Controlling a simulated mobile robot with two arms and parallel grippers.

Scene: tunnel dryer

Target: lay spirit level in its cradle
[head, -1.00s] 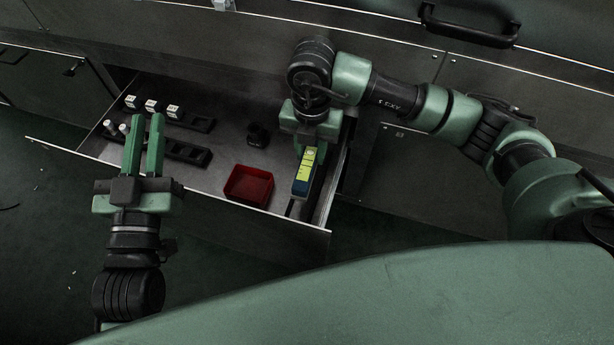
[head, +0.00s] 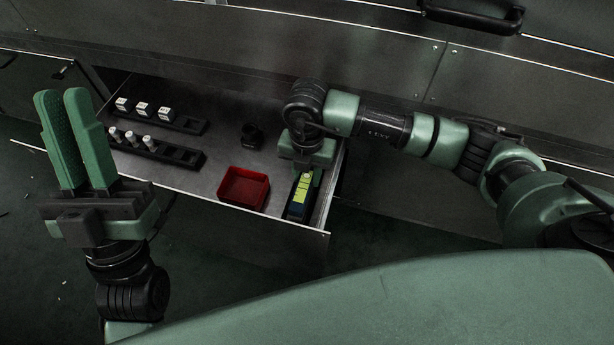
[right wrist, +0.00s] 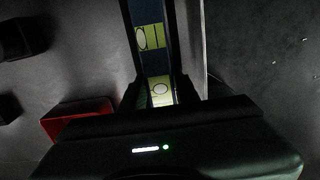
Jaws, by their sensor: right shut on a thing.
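The spirit level (head: 303,193), a dark blue bar with a yellow face, is at the right end of the open drawer. It runs lengthwise beside the drawer's right wall. My right gripper (head: 307,171) points down and is shut on its far part. The level also shows in the right wrist view (right wrist: 150,38), between the fingers (right wrist: 162,92). The cradle is under or around the level and mostly hidden; I cannot tell whether the level touches its bottom. My left gripper (head: 62,95) is open and empty, left of the drawer front.
A red bin (head: 243,188) stands left of the level. A small black holder (head: 252,136) is behind it. Two black racks (head: 187,124) (head: 186,156) with white-topped pieces are at the drawer's left. The drawer's right wall (head: 328,188) is close to the level.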

